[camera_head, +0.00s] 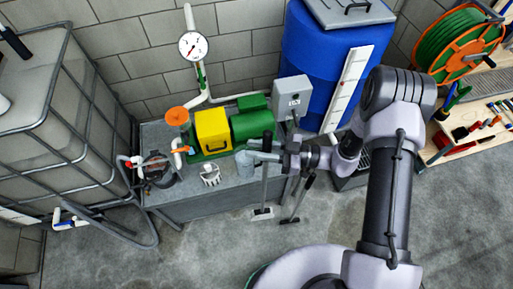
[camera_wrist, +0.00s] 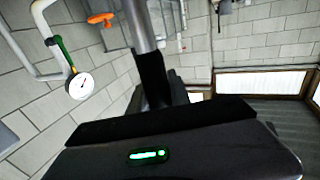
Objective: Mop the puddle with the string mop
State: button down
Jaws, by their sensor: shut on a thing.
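My gripper (camera_head: 263,156) is shut around the upright pole of a long-handled tool, just below its black top grip (camera_head: 267,140). The tool's grey pole (camera_head: 265,186) runs down in front of the bench to a small pale foot (camera_head: 262,214) near the floor. I cannot tell whether this foot is the string mop's head. In the wrist view, the grey pole (camera_wrist: 140,28) with a black section (camera_wrist: 153,80) rises beyond my gripper's dark body. A second long-handled tool (camera_head: 298,200) stands close on the right. I cannot make out a puddle on the floor.
A grey bench (camera_head: 205,205) carries a green pump (camera_head: 252,123) with a yellow cover (camera_head: 212,130) and a small white slotted object (camera_head: 210,176). A caged tank (camera_head: 45,120) stands left, a blue barrel (camera_head: 325,60) behind. Grey floor (camera_head: 215,250) is open in front.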

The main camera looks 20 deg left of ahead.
notch_tip(320, 180, up, 13)
jog(key=p, duration=1)
dwell(0.8)
